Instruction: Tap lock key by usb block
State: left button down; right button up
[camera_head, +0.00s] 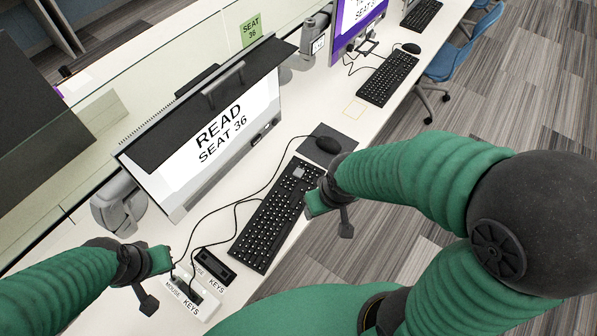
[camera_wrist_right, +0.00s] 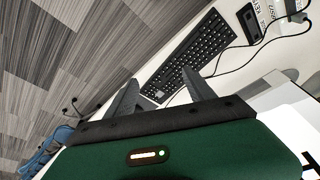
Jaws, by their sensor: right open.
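A black keyboard (camera_head: 268,222) lies on the white desk below the monitor, and it also shows in the right wrist view (camera_wrist_right: 196,50). A small grey patch (camera_head: 298,172) shows at its far end; no key legend is readable. A white block labelled MOUSE and KEYS (camera_head: 190,296) sits at the desk's lower left. My right gripper (camera_head: 331,213) hangs beside the keyboard's right edge. In the right wrist view its fingers (camera_wrist_right: 160,77) are apart and empty. My left gripper (camera_head: 154,283) is left of the white block; its finger gap is unclear.
A monitor (camera_head: 225,120) reading READ SEAT 36 stands behind the keyboard. A mouse (camera_head: 327,145) sits on a dark pad (camera_head: 338,136). Loose cables cross the desk. A second keyboard (camera_head: 388,78) and a blue chair (camera_head: 450,62) are farther off.

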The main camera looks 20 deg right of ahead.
aim_at(298, 173)
jog(key=i+l, duration=0.2)
jog(key=l, duration=0.15)
jog(key=i+l, duration=0.15)
jog(key=l, duration=0.25)
jog(key=i+l, duration=0.2)
jog(key=l, duration=0.15)
jog(key=z, duration=0.05)
